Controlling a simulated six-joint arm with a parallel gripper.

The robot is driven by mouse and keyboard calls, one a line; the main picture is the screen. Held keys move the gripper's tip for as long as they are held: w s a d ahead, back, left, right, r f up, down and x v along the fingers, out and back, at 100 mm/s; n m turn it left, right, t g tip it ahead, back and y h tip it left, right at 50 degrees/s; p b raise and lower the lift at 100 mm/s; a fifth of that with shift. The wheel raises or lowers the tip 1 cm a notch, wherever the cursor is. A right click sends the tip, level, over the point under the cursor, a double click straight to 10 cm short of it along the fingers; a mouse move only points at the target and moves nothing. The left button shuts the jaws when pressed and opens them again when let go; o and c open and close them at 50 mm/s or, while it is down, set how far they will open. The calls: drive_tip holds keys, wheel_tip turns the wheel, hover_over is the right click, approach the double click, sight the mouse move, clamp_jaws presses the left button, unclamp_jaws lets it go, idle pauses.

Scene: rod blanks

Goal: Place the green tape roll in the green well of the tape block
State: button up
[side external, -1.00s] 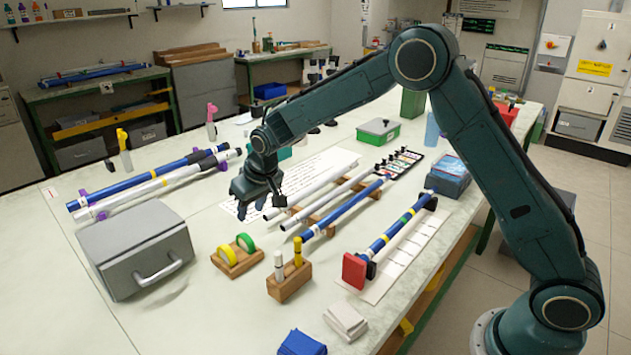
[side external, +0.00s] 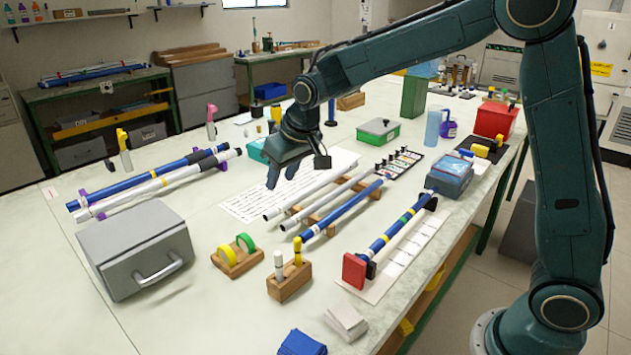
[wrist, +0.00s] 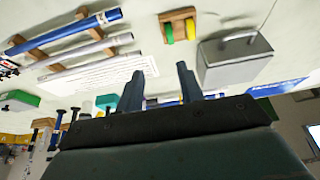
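The green tape roll (side external: 246,242) stands on edge in the wooden tape block (side external: 238,267), just right of and behind the yellow roll (side external: 227,255). In the wrist view the green roll (wrist: 169,34) and the block (wrist: 177,13) show at the top. The colours of the wells are hidden by the rolls. My gripper (side external: 281,177) is in the air over the white printed sheet, behind the block and clear of it. In the wrist view my gripper (wrist: 160,78) has its two fingers wide apart with nothing held between them.
A grey case (side external: 137,249) stands left of the block. A wooden marker holder (side external: 289,282) is at its front right. White and blue rods (side external: 343,210) lie on wooden rests to the right. A red-ended blue rod (side external: 388,235) lies beyond them. Bare table lies in front of the block.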

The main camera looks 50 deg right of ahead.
drive_tip(key=s+d+r, duration=0.2)
drive_tip(key=s+r, duration=0.4)
drive_tip(key=s, duration=0.3)
drive_tip(key=s+d, duration=0.2)
drive_tip(key=s, duration=2.1)
drive_tip(key=shift+s+d+r+t, duration=0.15)
drive_tip(key=shift+d+r+t, duration=0.1)
drive_tip(key=shift+t, duration=0.15)
